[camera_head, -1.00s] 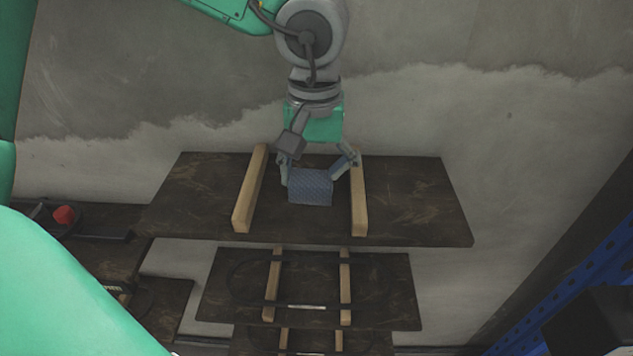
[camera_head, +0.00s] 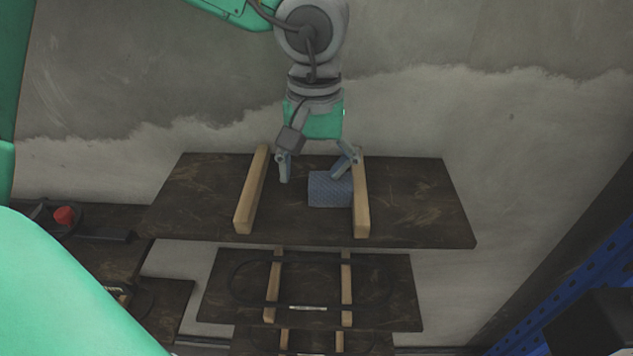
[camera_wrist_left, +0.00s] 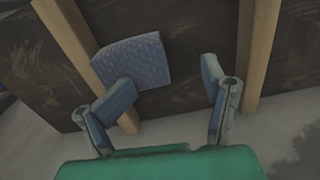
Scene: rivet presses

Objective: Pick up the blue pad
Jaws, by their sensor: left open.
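The blue pad (camera_head: 329,190) is a small textured blue block on the top dark board, against the right wooden rail. My left gripper (camera_head: 315,170) is open above the board, between the two rails. In the head view its right finger is at the pad's upper right and its left finger is apart from the pad, to its left. In the left wrist view the pad (camera_wrist_left: 136,62) lies beyond the left finger, which overlaps its lower edge; the space between the fingertips (camera_wrist_left: 168,78) shows mostly bare board. My right gripper is not in view.
The dark board (camera_head: 420,205) carries a left wooden rail (camera_head: 250,195) and a right wooden rail (camera_head: 360,205). Lower boards (camera_head: 385,290) lie below it. A red object (camera_head: 65,215) is at the far left, and a blue perforated frame (camera_head: 590,275) at the right.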

